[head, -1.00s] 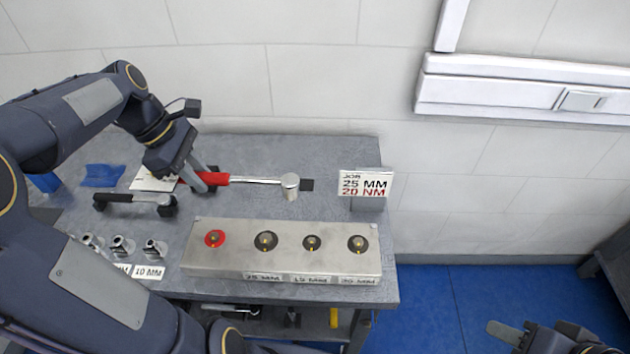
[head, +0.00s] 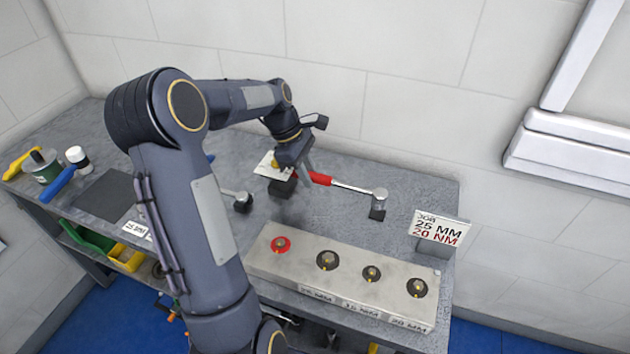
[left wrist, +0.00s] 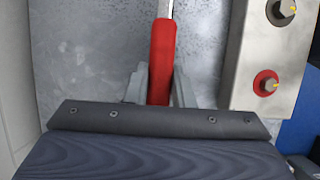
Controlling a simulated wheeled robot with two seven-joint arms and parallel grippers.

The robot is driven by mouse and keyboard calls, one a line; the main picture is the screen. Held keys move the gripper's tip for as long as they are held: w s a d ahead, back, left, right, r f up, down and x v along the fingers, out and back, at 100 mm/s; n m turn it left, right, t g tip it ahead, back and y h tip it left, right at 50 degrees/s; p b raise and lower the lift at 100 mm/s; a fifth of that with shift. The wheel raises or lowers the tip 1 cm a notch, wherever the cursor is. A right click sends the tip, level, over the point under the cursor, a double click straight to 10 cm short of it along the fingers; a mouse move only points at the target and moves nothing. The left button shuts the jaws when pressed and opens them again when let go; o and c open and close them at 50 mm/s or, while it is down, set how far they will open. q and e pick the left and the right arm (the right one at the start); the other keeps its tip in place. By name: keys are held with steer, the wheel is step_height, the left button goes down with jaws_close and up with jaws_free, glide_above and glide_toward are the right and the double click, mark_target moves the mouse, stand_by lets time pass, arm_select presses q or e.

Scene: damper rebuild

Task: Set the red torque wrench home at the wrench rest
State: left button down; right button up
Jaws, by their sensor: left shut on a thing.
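The red torque wrench (head: 320,178) has a red handle, a steel shaft and a round steel head (head: 379,194). My left gripper (head: 305,170) is shut on the handle. In the left wrist view the two fingers (left wrist: 160,88) stand on either side of the red handle (left wrist: 161,60). The wrench rest shows as a dark block (head: 377,213) under the head and another dark block (head: 283,187) by the gripper. I cannot tell whether the wrench touches the blocks. My right gripper is out of view.
A steel panel (head: 260,262) with several round fittings lies in front of the wrench. A job sign (head: 440,230) stands at the right. Another wrench's end (head: 242,201) lies left of the gripper. A bottle (head: 77,158) and a can stand far left. A wall rises behind the bench.

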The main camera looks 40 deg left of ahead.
arm_select(q)
steer(key=shift+w+a+f, duration=0.2)
steer(key=shift+w+f, duration=0.7)
steer(key=shift+f, duration=0.15)
steer(key=f, duration=0.1)
steer(key=w+f+p, duration=0.1)
steer(key=f, duration=0.1)
steer(key=shift+s+a+f, duration=0.1)
steer(key=shift+f, duration=0.35)
steer(key=shift+s+f, duration=0.25)
steer(key=shift+f, duration=0.3)
steer(key=c, duration=1.5)
jaws_free()
steer(key=shift+f+b, duration=0.1)
steer(key=shift+b, duration=0.2)
steer(key=shift+c, duration=0.2)
steer(key=shift+o, duration=1.2)
steer(key=shift+w, duration=0.2)
steer(key=shift+o, duration=0.2)
